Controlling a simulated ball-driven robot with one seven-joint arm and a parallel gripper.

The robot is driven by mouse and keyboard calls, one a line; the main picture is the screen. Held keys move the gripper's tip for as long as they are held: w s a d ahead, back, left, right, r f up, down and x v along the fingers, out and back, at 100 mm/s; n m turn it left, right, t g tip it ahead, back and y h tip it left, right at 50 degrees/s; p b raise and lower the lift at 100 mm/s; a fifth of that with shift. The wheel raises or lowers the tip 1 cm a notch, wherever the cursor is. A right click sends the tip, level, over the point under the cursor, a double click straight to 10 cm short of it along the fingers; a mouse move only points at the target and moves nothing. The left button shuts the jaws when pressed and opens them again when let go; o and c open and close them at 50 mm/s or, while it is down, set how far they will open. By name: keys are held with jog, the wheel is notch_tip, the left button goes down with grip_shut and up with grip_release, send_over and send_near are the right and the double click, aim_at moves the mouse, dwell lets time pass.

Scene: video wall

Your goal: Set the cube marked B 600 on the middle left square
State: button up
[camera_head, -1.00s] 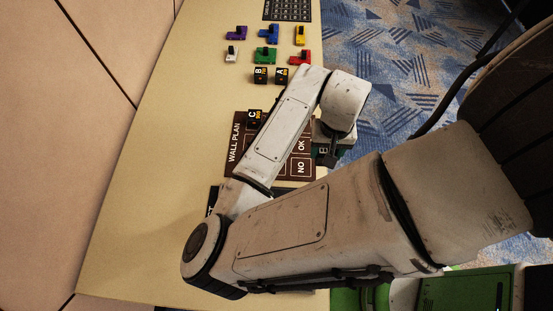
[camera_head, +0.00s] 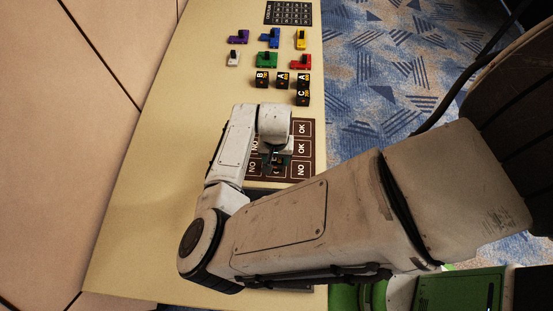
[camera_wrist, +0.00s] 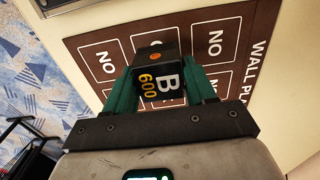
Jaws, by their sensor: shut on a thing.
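My gripper (camera_wrist: 162,88) is shut on the black cube marked B 600 (camera_wrist: 158,82), its teal fingers on either side. An orange dot marks the cube's far face. The brown wall plan board (camera_wrist: 257,28) with NO squares lies below it in the wrist view. The cube hides part of a middle square, and I cannot tell if it touches the board. In the head view my gripper (camera_head: 277,157) is over the middle of the board (camera_head: 307,158), and my arm covers the board's left part and its title.
Black cubes marked B (camera_head: 261,79), A (camera_head: 282,80), A (camera_head: 303,79) and C (camera_head: 303,97) stand beyond the board. Several coloured pieces, such as a green one (camera_head: 267,61), lie farther back. The table's left side (camera_head: 165,150) is bare.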

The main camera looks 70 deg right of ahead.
jog(key=shift+s+f, duration=0.1)
jog(key=shift+f, duration=1)
jog(key=shift+f, duration=0.2)
jog(key=o, duration=1.1)
jog(key=shift+r, duration=0.1)
jog(key=shift+c, duration=0.2)
